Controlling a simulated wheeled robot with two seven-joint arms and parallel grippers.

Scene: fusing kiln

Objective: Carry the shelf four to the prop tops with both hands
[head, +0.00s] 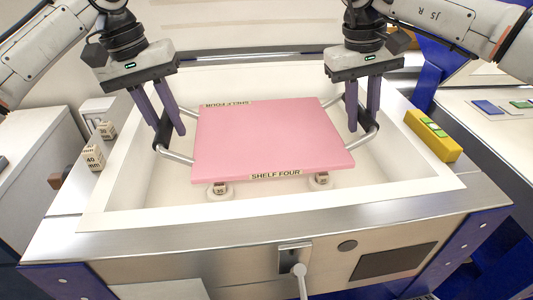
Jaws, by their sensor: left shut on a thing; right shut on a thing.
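The shelf four (272,138) is a pink, flat slab with "SHELF FOUR" labels on its front and back edges and a metal loop handle on each side. It is over the white inside of the kiln (140,200) and looks roughly level. My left gripper (165,138) is shut on the left handle. My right gripper (360,122) is shut on the right handle. Two round props (220,190) and (319,181) show below the slab's front edge. Any props farther back are hidden by the slab. I cannot tell whether the slab touches the prop tops.
Small numbered blocks (94,157) stand on the left ledge. A yellow level (433,135) with green windows lies on the right ledge. The kiln's metal front rim (280,225) runs across the near side. A side table (500,125) at right holds small coloured pieces.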

